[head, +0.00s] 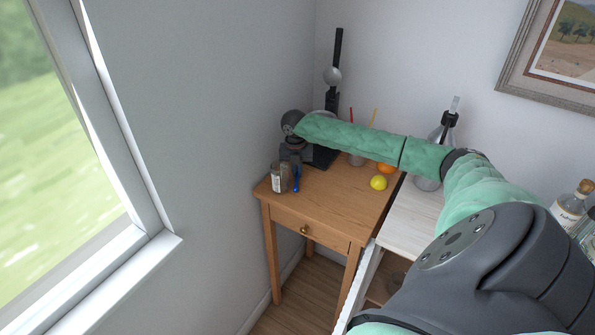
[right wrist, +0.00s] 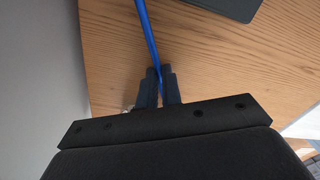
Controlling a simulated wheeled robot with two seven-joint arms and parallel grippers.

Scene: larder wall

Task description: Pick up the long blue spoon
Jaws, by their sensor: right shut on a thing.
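The long blue spoon shows in the head view as a short blue piece (head: 297,184) below my right gripper (head: 295,166), over the left part of the wooden table. In the right wrist view its thin blue handle (right wrist: 147,30) runs from the top edge down between the fingers of my right gripper (right wrist: 162,78). The fingers are shut on the handle. The spoon's ends are not clear in either view, and I cannot tell whether it touches the table. My left gripper is not in view.
A glass jar (head: 279,179) stands close left of the spoon on the wooden table (head: 335,205). A lemon (head: 378,183) and an orange (head: 387,168) lie to the right. A black stand (head: 332,100) is behind my right arm. A wall is on the left.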

